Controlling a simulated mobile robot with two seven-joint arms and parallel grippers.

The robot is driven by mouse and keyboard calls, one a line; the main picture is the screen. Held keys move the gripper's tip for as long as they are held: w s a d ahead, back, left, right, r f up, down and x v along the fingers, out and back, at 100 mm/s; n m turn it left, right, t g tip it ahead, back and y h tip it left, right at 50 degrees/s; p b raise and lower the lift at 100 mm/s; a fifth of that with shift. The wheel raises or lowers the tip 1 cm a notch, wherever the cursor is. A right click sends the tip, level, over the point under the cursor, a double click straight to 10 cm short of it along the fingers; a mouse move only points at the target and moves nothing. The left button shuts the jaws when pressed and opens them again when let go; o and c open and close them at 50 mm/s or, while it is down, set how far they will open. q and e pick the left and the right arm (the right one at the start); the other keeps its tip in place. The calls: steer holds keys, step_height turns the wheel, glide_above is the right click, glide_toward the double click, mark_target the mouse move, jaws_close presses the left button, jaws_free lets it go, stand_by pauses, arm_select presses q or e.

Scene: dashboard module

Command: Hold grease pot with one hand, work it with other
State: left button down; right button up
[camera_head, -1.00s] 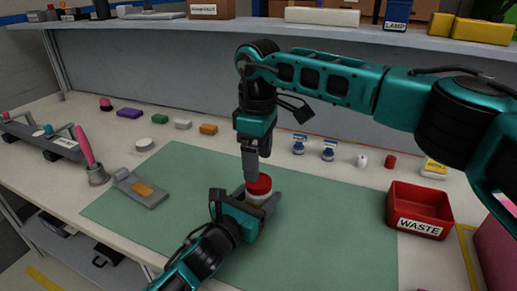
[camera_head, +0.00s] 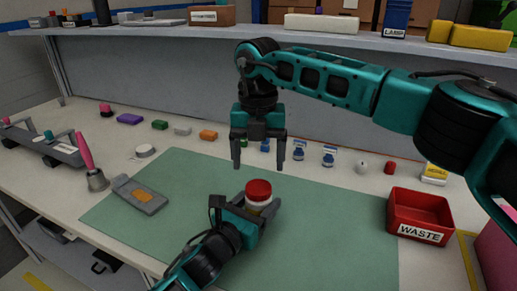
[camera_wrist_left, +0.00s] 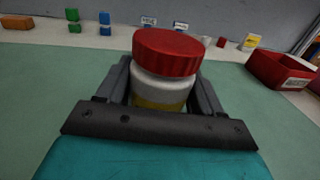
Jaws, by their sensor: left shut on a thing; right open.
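The grease pot (camera_head: 258,195) is a white jar with a red lid and a yellowish lower band. It stands upright on the green mat (camera_head: 330,225). My left gripper (camera_head: 262,207) is shut on its sides, low down. In the left wrist view the pot (camera_wrist_left: 166,72) sits between the two grey fingers of my left gripper (camera_wrist_left: 163,95), its lid on top. My right gripper (camera_head: 259,160) is open and empty, pointing down above and behind the pot, clear of the lid.
A red WASTE bin (camera_head: 420,214) stands right of the mat. A grey tool with an orange patch (camera_head: 140,195) lies at the mat's left, beside a pink-handled bell (camera_head: 90,165). Several small blocks and bottles line the back. A shelf (camera_head: 250,30) runs above.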

mark_target(259, 187)
steer(key=n, duration=0.5)
steer(key=shift+r+n, duration=0.2)
steer(key=shift+n, duration=0.2)
steer(key=n, duration=0.5)
steer(key=shift+r, duration=0.2)
steer(key=n, duration=0.5)
steer(key=shift+r+n, duration=0.2)
steer(key=shift+n, duration=0.2)
steer(key=n, duration=0.6)
steer(key=shift+r+n, duration=0.2)
steer(key=shift+n, duration=0.1)
steer(key=shift+f, duration=0.1)
steer(key=shift+f, duration=3.9)
steer(key=shift+c, duration=0.3)
